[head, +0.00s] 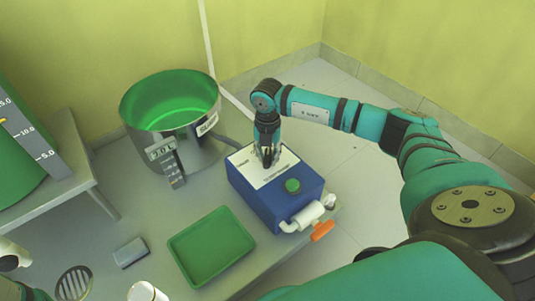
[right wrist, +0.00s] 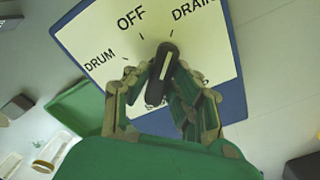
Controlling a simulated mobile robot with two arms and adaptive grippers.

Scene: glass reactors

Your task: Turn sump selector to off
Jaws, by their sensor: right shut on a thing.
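The sump selector is a black knob (right wrist: 164,62) with a white line, set on a white label plate (right wrist: 195,45) on top of a blue box (head: 255,201). OFF, DRUM and DRAIN are readable on the plate; a lower word is partly hidden by the fingers. The knob's white line points up in the right wrist view, between the OFF and DRAIN labels. My right gripper (head: 267,157) comes down onto the plate from above and is shut on the knob, with a finger on each side.
A green button (head: 292,186) sits on the box beside the plate. A white pipe fitting with an orange handle (head: 322,231) projects from the box's front. A steel pot (head: 195,150) with a green interior stands behind left. A green tray (head: 211,246) lies in front left.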

